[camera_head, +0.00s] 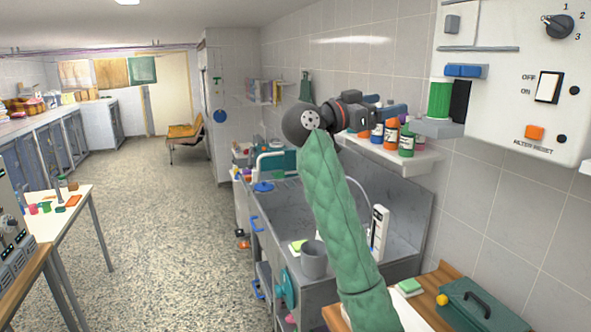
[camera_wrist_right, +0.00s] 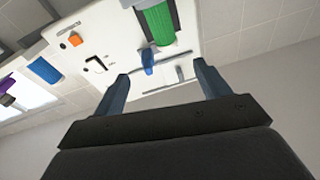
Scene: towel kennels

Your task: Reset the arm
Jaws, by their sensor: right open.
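My right arm, in a quilted green sleeve (camera_head: 335,205), rises from the bottom of the head view, bent at a dark round joint. My right gripper (camera_head: 386,105) points to the right, in front of the wall shelf with bottles. In the right wrist view its two blue-grey fingers (camera_wrist_right: 163,78) are spread wide with nothing between them. Beyond them is the white control panel (camera_wrist_right: 105,45), which is at the upper right of the head view (camera_head: 500,95). My left gripper is not in view.
Coloured bottles (camera_head: 407,140) stand on a shelf (camera_head: 390,152) close to the gripper. A green cylinder (camera_head: 440,99) is mounted by the panel. Below are a metal sink (camera_head: 405,235), a grey cup (camera_head: 313,260) and a green toolbox (camera_head: 480,305). The floor (camera_head: 180,235) to the left is clear.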

